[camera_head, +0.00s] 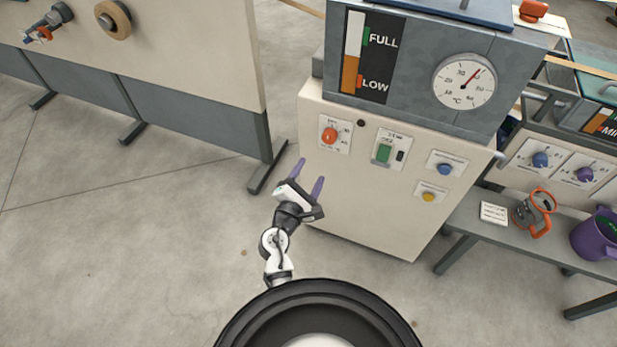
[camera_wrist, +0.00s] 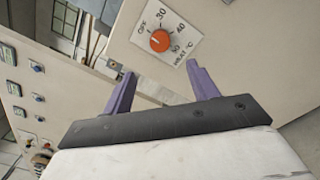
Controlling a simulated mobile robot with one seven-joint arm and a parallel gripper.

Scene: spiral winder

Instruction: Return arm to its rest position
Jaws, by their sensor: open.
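My gripper (camera_head: 308,180) is at the middle of the head view, in front of the left part of a cream machine cabinet (camera_head: 370,210). Its two purple fingers are apart with nothing between them. In the wrist view my gripper (camera_wrist: 158,82) also shows open and empty. An orange-red heat dial (camera_wrist: 159,41) with marks from OFF through 30, 40 and 50 °C lies beyond the fingertips, apart from them. The same dial (camera_head: 329,135) is on the cabinet front in the head view.
The cabinet carries a gauge (camera_head: 465,82), a green switch (camera_head: 383,152), a blue button (camera_head: 445,168) and a yellow button (camera_head: 429,197). A grey bench (camera_head: 485,230) at right bears a purple jug (camera_head: 598,236) and an orange-handled tool (camera_head: 536,212). A cream panel (camera_head: 190,45) stands at left. The floor (camera_head: 120,240) at left is clear.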

